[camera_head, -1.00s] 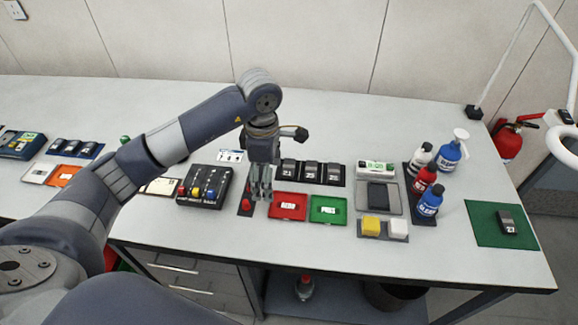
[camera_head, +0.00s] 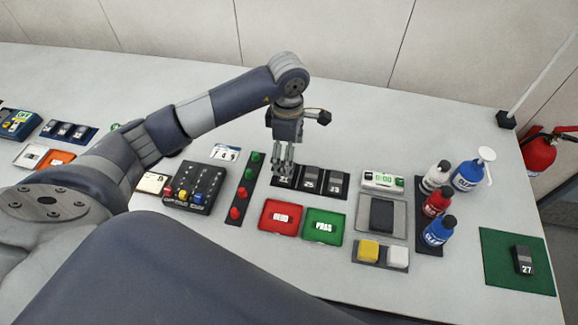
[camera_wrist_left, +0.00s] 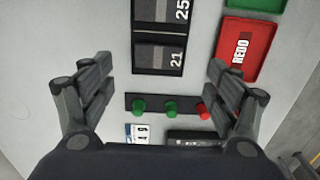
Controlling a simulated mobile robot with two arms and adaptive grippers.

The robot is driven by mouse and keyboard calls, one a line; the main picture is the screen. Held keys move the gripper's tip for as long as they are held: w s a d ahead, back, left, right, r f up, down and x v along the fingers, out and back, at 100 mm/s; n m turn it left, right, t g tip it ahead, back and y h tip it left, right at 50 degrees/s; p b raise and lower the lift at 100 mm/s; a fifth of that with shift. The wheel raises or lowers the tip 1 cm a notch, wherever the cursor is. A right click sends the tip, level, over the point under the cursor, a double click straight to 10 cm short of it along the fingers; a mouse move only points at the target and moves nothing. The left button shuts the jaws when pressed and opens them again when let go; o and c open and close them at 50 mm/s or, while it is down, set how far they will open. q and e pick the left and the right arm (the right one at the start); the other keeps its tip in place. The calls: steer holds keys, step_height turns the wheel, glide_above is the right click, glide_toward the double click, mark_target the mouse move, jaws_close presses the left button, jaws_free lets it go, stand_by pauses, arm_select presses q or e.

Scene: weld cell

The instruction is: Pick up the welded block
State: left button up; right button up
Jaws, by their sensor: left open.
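Dark numbered blocks sit in a row on a black tray (camera_head: 297,191). Block 25 (camera_head: 312,179) and block 23 (camera_head: 336,183) show clearly in the head view. Block 21 (camera_wrist_left: 158,57) shows in the left wrist view, mostly hidden by my gripper in the head view. Another dark block, 27 (camera_head: 523,260), lies on a green mat (camera_head: 500,276) at the far right. Which one is meant as the welded block, I cannot tell. My left gripper (camera_head: 284,168) points down over block 21, open and empty. Its fingers (camera_wrist_left: 158,68) are spread wide on either side. My right gripper is out of view.
A strip with red and green knobs (camera_head: 244,190) lies left of the tray. The red REDO tray (camera_head: 281,227) and green PASS tray (camera_head: 323,236) lie in front. Bottles (camera_head: 437,232) stand to the right. A control box (camera_head: 195,187) sits left.

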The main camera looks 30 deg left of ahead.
arm_select(q)
steer(key=shift+s+f+p, duration=0.2)
steer(key=shift+f+p, duration=0.15)
steer(key=shift+f, duration=0.7)
steer(key=f, duration=0.1)
steer(key=f+p, duration=0.1)
steer(key=f, duration=0.1)
steer(key=f+p, duration=0.1)
steer(key=shift+w+a+f, duration=0.2)
steer(key=shift+a+f, duration=0.05)
steer(key=shift+a, duration=0.05)
steer(key=shift+f, duration=0.3)
steer(key=shift+c, duration=1)
steer(key=c, duration=1.2)
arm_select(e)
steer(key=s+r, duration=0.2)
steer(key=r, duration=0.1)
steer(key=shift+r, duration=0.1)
